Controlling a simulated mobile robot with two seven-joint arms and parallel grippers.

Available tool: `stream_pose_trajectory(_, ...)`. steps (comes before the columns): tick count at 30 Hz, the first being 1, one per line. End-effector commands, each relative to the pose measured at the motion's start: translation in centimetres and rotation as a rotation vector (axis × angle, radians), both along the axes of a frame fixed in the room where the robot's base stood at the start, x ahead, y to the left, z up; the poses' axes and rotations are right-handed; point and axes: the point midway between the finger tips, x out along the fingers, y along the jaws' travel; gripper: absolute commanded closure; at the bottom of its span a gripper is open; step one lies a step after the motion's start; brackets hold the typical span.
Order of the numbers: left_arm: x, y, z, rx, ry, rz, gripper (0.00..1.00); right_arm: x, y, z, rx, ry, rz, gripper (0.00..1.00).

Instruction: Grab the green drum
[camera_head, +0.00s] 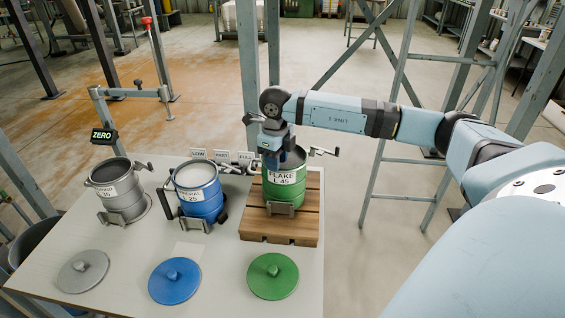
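The green drum (285,194), labelled "FLAKE L 45", stands upright on a slatted wooden board (262,229) at the right side of the table. A metal bracket is at its front foot. My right arm reaches in from the right, and my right gripper (272,160) points down at the left part of the drum's rim, overlapping it in the picture. The fingers are small and partly blended with the drum, so I cannot tell whether they touch or grip the rim. My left gripper is not in view.
A blue drum (203,205) and a grey drum (126,203) stand to the left. Grey (83,271), blue (174,281) and green (273,276) lids lie along the table's front. A "ZERO" display (104,135) is at the back left. Steel posts rise behind the table.

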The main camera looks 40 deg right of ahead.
Motion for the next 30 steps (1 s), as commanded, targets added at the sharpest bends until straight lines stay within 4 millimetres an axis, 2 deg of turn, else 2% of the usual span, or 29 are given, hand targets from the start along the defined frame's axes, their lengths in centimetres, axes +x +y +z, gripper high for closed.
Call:
stream_pose_trajectory(5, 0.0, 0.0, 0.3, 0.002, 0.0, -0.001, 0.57, 0.1, 0.5, -1.6, 0.002, 0.004, 0.001, 0.67)
stream_pose_trajectory(12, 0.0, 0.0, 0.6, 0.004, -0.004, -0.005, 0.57, 0.2, 0.9, -4.9, 0.002, 0.002, 0.0, 0.67)
stream_pose_trajectory(19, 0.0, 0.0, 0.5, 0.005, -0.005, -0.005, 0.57, 0.3, 0.9, -5.1, 0.001, -0.001, 0.0, 0.67)
stream_pose_trajectory(23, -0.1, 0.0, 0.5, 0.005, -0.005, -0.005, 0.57, 0.3, 0.9, -5.1, 0.002, 0.0, 0.0, 0.97)
stream_pose_trajectory(24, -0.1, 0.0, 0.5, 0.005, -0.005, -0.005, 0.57, 0.3, 0.9, -5.1, 0.002, 0.001, 0.0, 1.0)
stream_pose_trajectory(30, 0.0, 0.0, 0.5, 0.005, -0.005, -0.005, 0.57, 0.3, 0.9, -5.1, 0.002, 0.001, 0.0, 1.0)
